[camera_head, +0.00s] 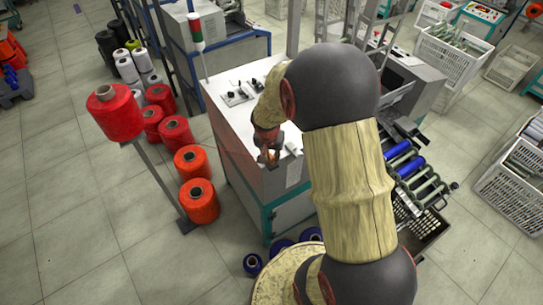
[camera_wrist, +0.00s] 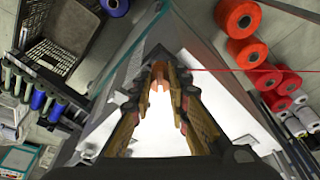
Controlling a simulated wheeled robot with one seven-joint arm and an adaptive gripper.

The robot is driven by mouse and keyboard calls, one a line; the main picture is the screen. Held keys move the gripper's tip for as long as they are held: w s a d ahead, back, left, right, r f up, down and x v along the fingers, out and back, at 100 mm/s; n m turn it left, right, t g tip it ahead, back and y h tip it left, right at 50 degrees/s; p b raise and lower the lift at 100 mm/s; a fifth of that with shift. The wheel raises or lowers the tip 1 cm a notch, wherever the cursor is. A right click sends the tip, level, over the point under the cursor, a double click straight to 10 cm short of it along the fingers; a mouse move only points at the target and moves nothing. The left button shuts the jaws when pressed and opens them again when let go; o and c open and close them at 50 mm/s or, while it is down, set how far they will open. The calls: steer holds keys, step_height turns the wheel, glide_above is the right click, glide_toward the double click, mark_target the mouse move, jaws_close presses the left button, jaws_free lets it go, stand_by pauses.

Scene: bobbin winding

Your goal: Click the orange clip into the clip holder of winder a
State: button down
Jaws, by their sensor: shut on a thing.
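My gripper (camera_head: 268,157) hangs over the near edge of the white-topped winder cabinet (camera_head: 250,118) in the head view. In the wrist view my gripper (camera_wrist: 160,72) has its two fingers converging on a small orange piece, seemingly the orange clip (camera_wrist: 159,76). The clip sits between the fingertips, partly hidden by them. A thin red thread (camera_wrist: 235,70) runs from the right to the fingertips in the wrist view. I cannot make out which fitting is the clip holder.
A red cone (camera_head: 115,112) stands on a post at the left, with several red and orange cones (camera_head: 198,200) on the floor by the cabinet.

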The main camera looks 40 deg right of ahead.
steer(key=shift+b+x, duration=0.75)
steer(key=shift+x, duration=0.1)
steer(key=shift+a, duration=0.15)
steer(key=c, duration=1.7)
jaws_free()
steer(key=shift+o, duration=0.4)
steer(key=shift+r, duration=0.1)
steer(key=v, duration=1.2)
steer(key=shift+s, duration=0.2)
